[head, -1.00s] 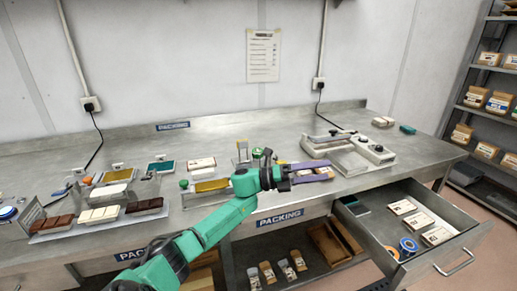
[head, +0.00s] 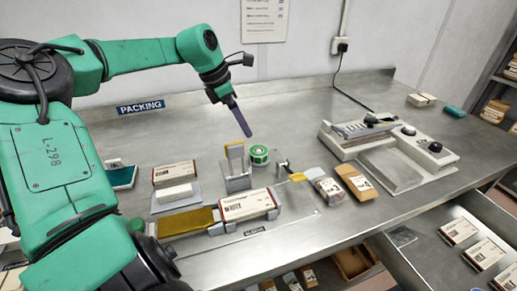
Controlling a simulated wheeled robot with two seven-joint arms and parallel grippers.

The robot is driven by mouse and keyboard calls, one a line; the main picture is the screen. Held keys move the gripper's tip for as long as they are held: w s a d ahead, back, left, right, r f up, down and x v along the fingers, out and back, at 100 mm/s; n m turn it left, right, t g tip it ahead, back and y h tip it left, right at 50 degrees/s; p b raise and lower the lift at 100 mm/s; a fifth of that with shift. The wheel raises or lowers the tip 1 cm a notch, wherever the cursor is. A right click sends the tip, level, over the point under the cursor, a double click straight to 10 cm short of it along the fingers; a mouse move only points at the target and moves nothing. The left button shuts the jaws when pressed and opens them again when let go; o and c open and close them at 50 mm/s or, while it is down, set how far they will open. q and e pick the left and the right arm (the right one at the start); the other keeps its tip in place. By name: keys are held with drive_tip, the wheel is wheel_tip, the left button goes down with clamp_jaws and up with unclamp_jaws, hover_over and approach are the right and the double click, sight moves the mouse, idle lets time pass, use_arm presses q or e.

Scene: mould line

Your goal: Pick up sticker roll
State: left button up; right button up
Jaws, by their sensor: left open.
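A green and white roll (head: 259,154), which looks like the sticker roll, sits on the metal table near its middle. It is beside a grey stand (head: 235,175) holding upright cards. My left gripper (head: 243,124) is above and behind the roll, slightly left of it in the head view, with its purple fingers pointing down. It is open, seen nearly edge-on, and holds nothing. The roll is in plain view and apart from the fingers. My right gripper is not in view.
A boxed bar labelled white (head: 247,205) lies in a holder in front of the stand. Brown and white packs (head: 354,181) lie right of the roll. A sealing machine (head: 385,150) stands farther right. An open drawer (head: 433,223) is at lower right. The table behind the roll is clear.

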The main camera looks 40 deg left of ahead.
sight(258, 150)
use_arm(q)
drive_tip(key=p+x, duration=0.1)
drive_tip(key=x, duration=0.4)
drive_tip(key=p+x, duration=0.1)
drive_tip(key=x, duration=0.5)
drive_tip(key=shift+s+d, duration=0.15)
drive_tip(key=shift+d, duration=0.05)
drive_tip(key=shift+f, duration=0.2)
drive_tip(key=shift+w, duration=0.25)
drive_tip(key=c, duration=1.3)
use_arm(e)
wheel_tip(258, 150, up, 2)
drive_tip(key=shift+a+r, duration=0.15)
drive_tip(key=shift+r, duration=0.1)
